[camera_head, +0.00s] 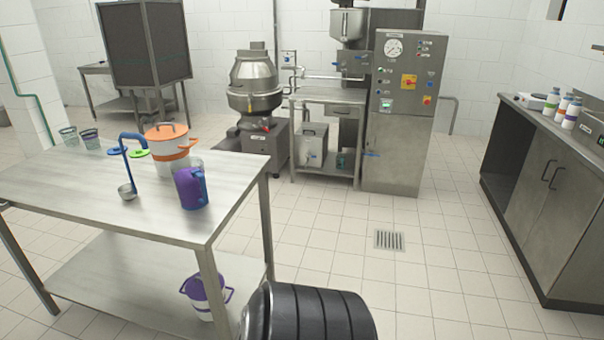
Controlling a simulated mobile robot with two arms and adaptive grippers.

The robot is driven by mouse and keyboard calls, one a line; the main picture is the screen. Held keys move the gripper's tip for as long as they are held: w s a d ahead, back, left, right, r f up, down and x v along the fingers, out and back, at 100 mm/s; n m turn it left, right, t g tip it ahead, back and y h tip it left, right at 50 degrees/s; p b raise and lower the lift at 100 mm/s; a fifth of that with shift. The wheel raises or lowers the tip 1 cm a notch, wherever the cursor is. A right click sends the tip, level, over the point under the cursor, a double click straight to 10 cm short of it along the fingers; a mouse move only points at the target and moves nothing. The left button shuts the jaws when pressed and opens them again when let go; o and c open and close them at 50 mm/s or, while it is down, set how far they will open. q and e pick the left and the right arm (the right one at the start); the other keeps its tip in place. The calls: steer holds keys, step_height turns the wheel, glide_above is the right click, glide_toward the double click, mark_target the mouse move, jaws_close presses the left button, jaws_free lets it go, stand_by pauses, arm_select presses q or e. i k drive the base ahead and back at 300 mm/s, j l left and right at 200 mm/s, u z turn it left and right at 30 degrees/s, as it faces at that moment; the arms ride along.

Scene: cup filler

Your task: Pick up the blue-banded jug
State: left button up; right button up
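A purple jug (188,189) with a handle on its right stands upright on the steel table (75,190), near the table's right end. Its lower part looks bluish, but I cannot clearly make out a blue band. No other jug on the table shows a clear blue band. Nothing holds the purple jug. Neither of my grippers is in view.
Open floor (440,270) lies to the right.

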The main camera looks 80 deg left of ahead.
mark_target(187, 172)
steer(key=k+l+u, duration=0.1)
steer(key=u, duration=3.3)
